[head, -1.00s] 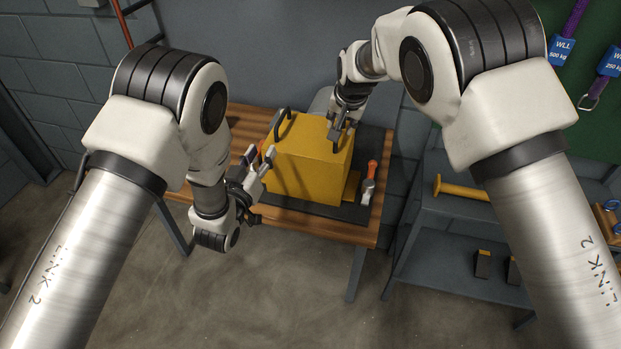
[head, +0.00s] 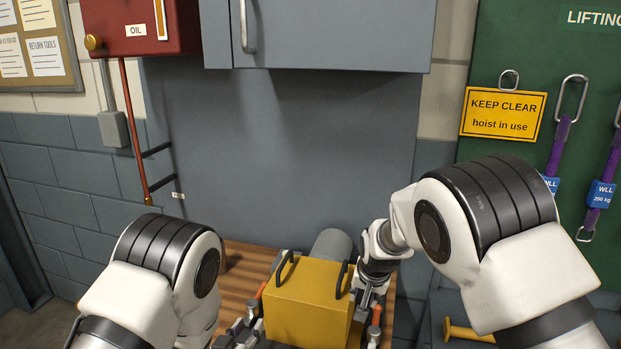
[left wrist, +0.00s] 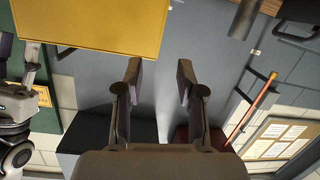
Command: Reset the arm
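The yellow casing (head: 312,302) sits on the wooden bench, with a black handle on its left (head: 285,268) and another on its right (head: 342,279). My left gripper (head: 243,331) is low at the casing's left side, partly cut off by the frame's bottom edge. In the left wrist view my left gripper (left wrist: 158,82) has its fingers wide apart with nothing between them, and the casing (left wrist: 95,25) shows at upper left. My right gripper (head: 369,306) is beside the casing's right side, clear of the right handle; its finger opening cannot be made out.
A grey cylinder (head: 332,244) stands behind the casing. The wooden bench (head: 243,272) is bare at left. A grey wall cabinet (head: 335,35) hangs above. A red oil box (head: 138,28) is on the left wall, and a green lifting board (head: 535,60) at right.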

